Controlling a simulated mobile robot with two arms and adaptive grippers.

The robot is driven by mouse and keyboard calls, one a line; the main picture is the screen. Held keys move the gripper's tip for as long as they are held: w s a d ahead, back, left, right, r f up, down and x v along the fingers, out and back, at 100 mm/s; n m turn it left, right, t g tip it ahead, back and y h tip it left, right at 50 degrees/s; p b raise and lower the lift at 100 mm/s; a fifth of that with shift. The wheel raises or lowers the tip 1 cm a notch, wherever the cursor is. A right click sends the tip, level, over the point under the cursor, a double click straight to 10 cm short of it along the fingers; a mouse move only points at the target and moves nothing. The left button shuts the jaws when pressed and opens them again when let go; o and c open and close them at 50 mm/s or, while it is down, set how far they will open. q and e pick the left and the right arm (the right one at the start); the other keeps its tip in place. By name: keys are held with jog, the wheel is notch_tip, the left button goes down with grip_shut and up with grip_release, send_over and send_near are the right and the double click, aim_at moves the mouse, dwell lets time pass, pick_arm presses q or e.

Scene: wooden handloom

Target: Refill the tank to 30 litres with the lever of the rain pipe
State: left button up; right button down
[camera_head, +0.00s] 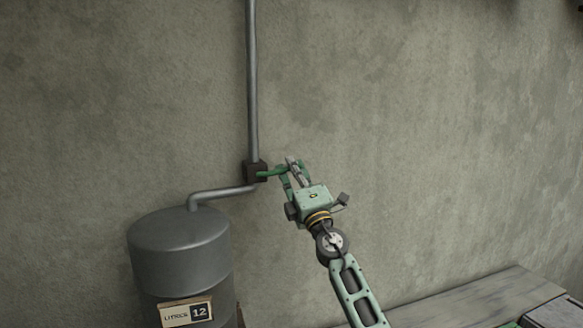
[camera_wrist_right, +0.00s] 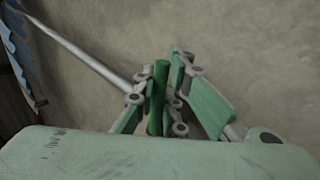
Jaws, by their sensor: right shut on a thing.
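The rain pipe (camera_head: 253,80) runs down the wall to a dark valve block (camera_head: 256,172), and a bent spout leads from there to the tank's top. The green lever (camera_head: 270,173) sticks out to the right from the block, roughly level. My right gripper (camera_head: 288,168) is shut on the lever's outer end. In the right wrist view the lever (camera_wrist_right: 158,95) stands between the fingers. The grey round tank (camera_head: 180,250) stands at the lower left. Its plate (camera_head: 186,313) reads LITRES 12. My left gripper is not in view.
A wooden bench top (camera_head: 465,300) runs along the wall at the lower right, with a dark box-like thing (camera_head: 550,313) at its end. The wall around the pipe is bare. In the right wrist view, a bluish wavy-edged thing (camera_wrist_right: 22,50) shows at the upper left.

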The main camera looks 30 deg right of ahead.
jog(key=shift+w+f, duration=0.1)
jog(key=shift+f, duration=0.2)
jog(key=c, duration=2.2)
grip_release()
jog(key=o, duration=0.4)
jog(key=shift+d+r, duration=0.1)
jog(key=shift+r, duration=0.05)
jog(key=v, duration=1.2)
